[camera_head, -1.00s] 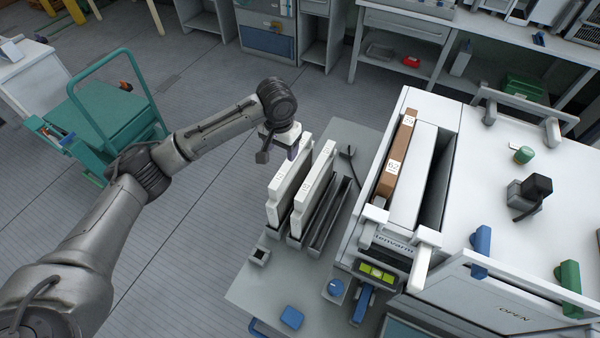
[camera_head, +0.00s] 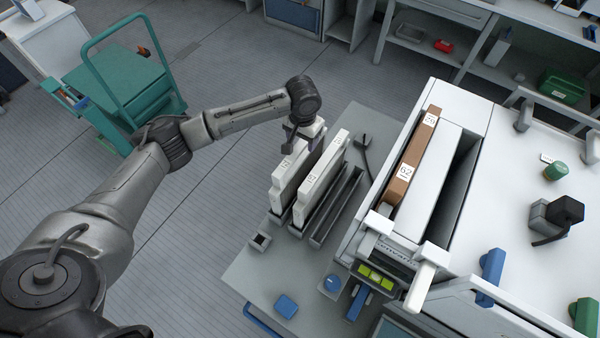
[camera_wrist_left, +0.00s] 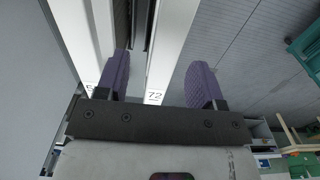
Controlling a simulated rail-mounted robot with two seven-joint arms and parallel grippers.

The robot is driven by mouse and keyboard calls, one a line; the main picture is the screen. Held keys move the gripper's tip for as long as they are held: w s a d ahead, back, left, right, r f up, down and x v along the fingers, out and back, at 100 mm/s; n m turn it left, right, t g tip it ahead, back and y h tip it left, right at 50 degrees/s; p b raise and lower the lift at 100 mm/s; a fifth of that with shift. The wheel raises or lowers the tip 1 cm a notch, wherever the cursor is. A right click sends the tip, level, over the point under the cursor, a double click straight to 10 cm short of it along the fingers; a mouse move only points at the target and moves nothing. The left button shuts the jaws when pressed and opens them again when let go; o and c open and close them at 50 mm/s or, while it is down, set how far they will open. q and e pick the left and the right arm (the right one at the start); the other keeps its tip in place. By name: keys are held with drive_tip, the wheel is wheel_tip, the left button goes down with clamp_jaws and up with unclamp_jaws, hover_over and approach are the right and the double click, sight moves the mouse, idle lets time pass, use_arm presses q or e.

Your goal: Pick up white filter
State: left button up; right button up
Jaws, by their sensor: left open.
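Two white filters stand upright side by side in a rack on the grey table. The left one (camera_head: 291,178), labelled 72 in the wrist view (camera_wrist_left: 170,50), is partly hidden by my gripper at its far end. The right one (camera_head: 322,178) also shows at the left of the wrist view (camera_wrist_left: 80,35). My left gripper (camera_head: 312,143) is over the far end of the left filter. In the wrist view its purple fingers (camera_wrist_left: 160,78) are apart, with the 72 filter's end between them in the picture. I cannot tell whether they touch it. My right gripper is not in view.
An empty dark slot (camera_head: 337,208) lies right of the filters. A white machine (camera_head: 465,85) with a brown filter (camera_head: 414,160) in its opening stands to the right. A teal cart (camera_head: 120,90) is at the left. The near table part holds a blue block (camera_head: 286,306).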

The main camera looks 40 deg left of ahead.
sight(300, 145)
use_arm(q)
drive_tip(key=shift+s+a+f+b, duration=0.1)
drive_tip(key=shift+s+f+b, duration=0.05)
drive_tip(key=shift+f, duration=1.25)
drive_tip(key=shift+s+a+f+b, duration=0.1)
drive_tip(key=shift+s+f+b, duration=0.05)
drive_tip(key=shift+f, duration=1.25)
drive_tip(key=shift+c, duration=0.2)
clamp_jaws()
drive_tip(key=shift+r, duration=0.1)
